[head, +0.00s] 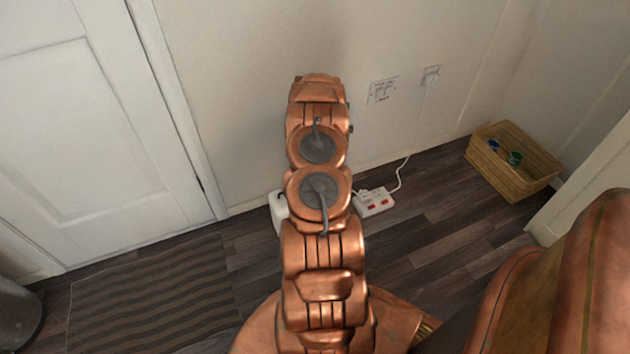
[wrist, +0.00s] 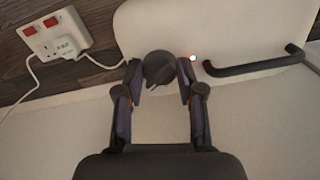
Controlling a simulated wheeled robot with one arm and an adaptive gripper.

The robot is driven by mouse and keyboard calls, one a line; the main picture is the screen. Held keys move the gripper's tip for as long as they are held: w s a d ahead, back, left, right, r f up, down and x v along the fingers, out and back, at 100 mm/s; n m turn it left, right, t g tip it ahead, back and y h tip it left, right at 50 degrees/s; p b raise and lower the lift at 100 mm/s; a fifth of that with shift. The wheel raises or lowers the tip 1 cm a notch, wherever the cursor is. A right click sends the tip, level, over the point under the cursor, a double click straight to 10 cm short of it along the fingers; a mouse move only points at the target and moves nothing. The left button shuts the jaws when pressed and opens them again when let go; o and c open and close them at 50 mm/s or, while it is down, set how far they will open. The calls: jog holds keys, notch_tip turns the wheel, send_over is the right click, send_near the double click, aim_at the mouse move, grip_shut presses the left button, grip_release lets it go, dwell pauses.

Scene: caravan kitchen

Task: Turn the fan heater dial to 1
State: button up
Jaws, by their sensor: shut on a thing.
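The fan heater (wrist: 215,30) is a white body with a dark handle (wrist: 255,66); it fills the upper part of the wrist view. In the head view only a white edge of it (head: 279,208) shows beside my arm. Its dark round dial (wrist: 159,68) sits between my fingertips. My gripper (wrist: 160,78) is shut on the dial, one finger on each side. A small lit red-white lamp (wrist: 193,58) is just right of the dial. The dial's markings cannot be read. In the head view my arm hides the gripper and dial.
A white power strip with red switches (head: 374,202) lies on the floor, its cable running to a wall socket (head: 431,75). A wicker basket (head: 512,165) stands at the right. A striped mat (head: 155,295) lies before the white door (head: 95,120).

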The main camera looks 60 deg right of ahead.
jog(key=shift+m, duration=0.3)
jog(key=o, duration=1.2)
jog(key=shift+c, duration=0.2)
jog(key=shift+r, duration=0.2)
notch_tip(320, 180, up, 12)
jog(key=shift+f, duration=0.2)
